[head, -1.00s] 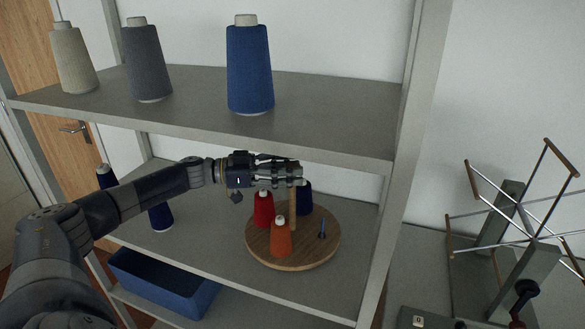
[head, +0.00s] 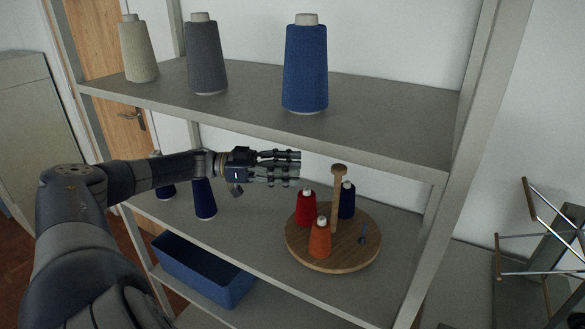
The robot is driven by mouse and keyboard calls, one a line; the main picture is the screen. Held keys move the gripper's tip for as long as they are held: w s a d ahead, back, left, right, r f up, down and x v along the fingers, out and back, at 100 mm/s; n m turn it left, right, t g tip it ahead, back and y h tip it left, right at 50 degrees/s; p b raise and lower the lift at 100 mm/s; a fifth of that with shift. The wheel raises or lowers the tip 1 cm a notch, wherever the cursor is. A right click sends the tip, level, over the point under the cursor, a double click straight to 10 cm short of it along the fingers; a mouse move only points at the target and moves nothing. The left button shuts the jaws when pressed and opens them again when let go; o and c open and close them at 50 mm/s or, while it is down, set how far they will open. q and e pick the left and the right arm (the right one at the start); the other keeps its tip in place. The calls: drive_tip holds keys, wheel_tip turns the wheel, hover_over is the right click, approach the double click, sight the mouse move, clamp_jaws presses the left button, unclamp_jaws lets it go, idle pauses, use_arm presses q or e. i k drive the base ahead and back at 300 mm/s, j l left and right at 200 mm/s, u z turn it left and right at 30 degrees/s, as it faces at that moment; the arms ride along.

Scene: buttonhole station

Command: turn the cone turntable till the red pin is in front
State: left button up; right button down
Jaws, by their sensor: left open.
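The cone turntable (head: 335,262) is a round wooden disc on the middle shelf, with an upright wooden handle post (head: 338,200). A red cone (head: 306,210) stands at its back left, an orange cone (head: 319,240) at the front, and a navy cone (head: 347,203) at the back right, partly behind the post. A bare dark blue pin (head: 363,236) stands at the right. I see no bare red pin; any pins under the cones are hidden. My left gripper (head: 299,168) is open and empty, left of the post and above the red cone, apart from both. My right gripper is not in view.
The upper shelf (head: 400,118) is above my left gripper and bears a beige, a grey and a blue cone (head: 305,70). Navy cones (head: 204,199) stand on the middle shelf at left. A blue bin (head: 205,272) is below. A rack post (head: 465,130) stands at right.

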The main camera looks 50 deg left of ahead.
sight(356, 240)
drive_tip(key=k, duration=1)
